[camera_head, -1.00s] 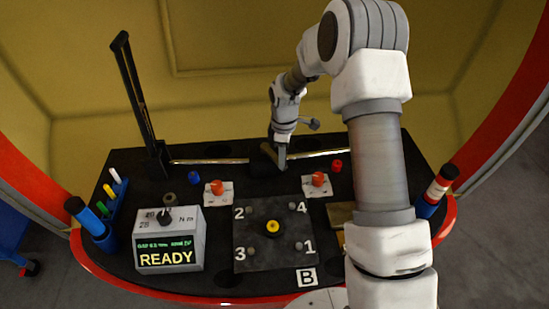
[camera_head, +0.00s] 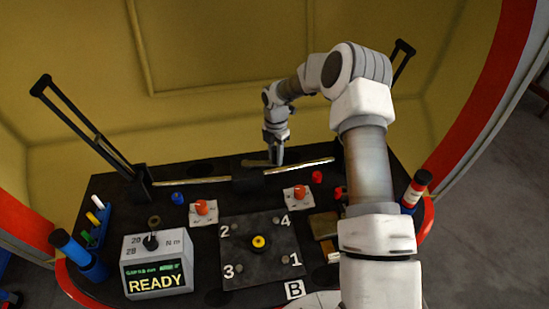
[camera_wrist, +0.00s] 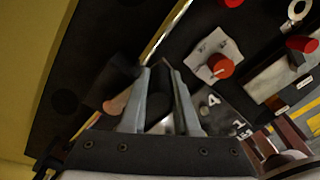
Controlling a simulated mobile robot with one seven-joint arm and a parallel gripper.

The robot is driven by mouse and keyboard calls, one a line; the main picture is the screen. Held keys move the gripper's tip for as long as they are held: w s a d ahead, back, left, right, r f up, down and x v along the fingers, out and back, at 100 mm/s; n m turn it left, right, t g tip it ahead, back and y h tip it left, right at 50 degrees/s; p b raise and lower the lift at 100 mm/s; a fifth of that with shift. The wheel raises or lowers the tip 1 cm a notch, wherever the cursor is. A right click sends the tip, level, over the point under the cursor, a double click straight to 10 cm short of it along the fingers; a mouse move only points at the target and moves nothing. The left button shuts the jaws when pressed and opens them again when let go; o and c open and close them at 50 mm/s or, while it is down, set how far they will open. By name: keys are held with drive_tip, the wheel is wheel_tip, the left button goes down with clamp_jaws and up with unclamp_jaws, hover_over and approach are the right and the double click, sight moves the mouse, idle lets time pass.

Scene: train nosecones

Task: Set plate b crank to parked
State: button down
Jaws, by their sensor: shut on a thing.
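My gripper (camera_head: 277,161) points down at the back middle of the black table. It is at a black hub block (camera_head: 247,182) between two silver rods. In the wrist view, its two grey fingers (camera_wrist: 161,73) straddle a dark rounded piece, which looks like the crank handle (camera_wrist: 158,112). The fingers hide part of the grip. Plate B (camera_head: 240,264), a dark square plate with a yellow centre and corners numbered 1 to 4, lies in front, with its B label (camera_head: 295,290) at the near right corner. I cannot tell the crank's exact angle.
A tall black lever (camera_head: 85,125) stands at the left; another (camera_head: 403,55) shows behind my arm. A READY box (camera_head: 157,268) stands front left. Blue (camera_head: 78,252) and red (camera_head: 415,190) cylinders stand at the sides.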

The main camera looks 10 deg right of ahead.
drive_tip(key=shift+w+d, duration=0.1)
drive_tip(key=shift+w, duration=0.9)
drive_tip(key=c, duration=0.6)
unclamp_jaws()
drive_tip(key=shift+c, duration=0.2)
drive_tip(key=shift+r, duration=0.1)
wheel_tip(320, 180, up, 17)
drive_tip(key=p, duration=0.1)
drive_tip(key=shift+p, duration=0.4)
